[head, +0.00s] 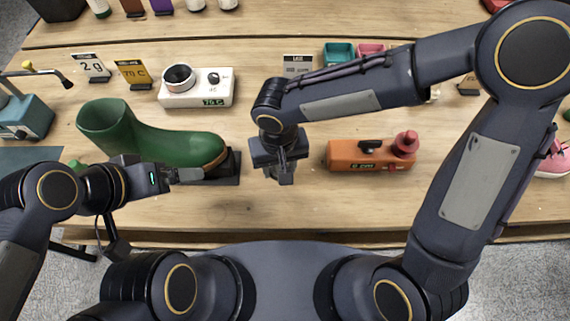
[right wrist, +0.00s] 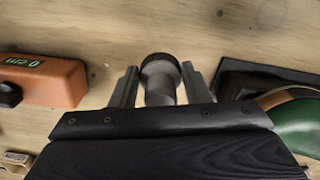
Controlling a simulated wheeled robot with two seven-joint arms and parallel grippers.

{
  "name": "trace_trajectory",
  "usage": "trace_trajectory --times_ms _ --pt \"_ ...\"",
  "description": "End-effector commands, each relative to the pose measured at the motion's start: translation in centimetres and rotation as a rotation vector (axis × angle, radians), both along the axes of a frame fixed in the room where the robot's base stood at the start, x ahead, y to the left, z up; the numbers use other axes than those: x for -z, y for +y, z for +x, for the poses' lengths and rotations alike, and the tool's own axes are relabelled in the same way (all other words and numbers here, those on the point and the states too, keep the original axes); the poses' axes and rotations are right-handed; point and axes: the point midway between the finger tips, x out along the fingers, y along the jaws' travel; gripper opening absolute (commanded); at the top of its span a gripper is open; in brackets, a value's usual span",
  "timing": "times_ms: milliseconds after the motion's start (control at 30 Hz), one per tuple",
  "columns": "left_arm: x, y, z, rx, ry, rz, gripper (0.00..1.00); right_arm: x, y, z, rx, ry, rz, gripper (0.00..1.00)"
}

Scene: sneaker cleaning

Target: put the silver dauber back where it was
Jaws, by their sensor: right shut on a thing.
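My right gripper (head: 282,176) is above the front middle of the bench, between the green boot and the orange device. In the right wrist view its two fingers are shut on the silver dauber (right wrist: 161,82), a grey cylinder with a dark round end. In the head view the arm and fingers mostly hide the dauber. My left gripper (head: 190,175) is beside the toe of the green boot (head: 150,135), near a dark block; whether its fingers are open or shut is unclear.
An orange device (head: 370,154) with a red knob stands right of my right gripper. A white device (head: 196,88) reading 75 C and sign cards (head: 132,74) stand behind the boot. Teal and pink trays (head: 338,53) are at the back. The bench front is mostly clear.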

Motion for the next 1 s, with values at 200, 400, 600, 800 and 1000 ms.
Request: trace_trajectory --times_ms 200,400,600,800,1000 --pt "-0.4 0.0 0.0 0.000 0.000 0.000 0.92 2.2 -0.8 1.7 0.001 -0.001 0.001 0.24" --pt "-0.5 0.0 0.0 0.000 0.000 0.000 0.92 4.4 -1.3 2.5 0.000 0.003 -0.002 0.24" --pt "-0.5 0.0 0.0 0.000 0.000 0.000 0.92 6.4 -1.3 2.5 -0.001 0.000 0.000 0.24" --pt "-0.5 0.0 0.0 0.000 0.000 0.000 0.92 6.4 -1.3 2.5 0.000 -0.002 0.000 0.24" --pt "-0.5 0.0 0.0 0.000 0.000 0.000 0.92 6.4 -1.3 2.5 0.000 -0.001 0.000 0.64"
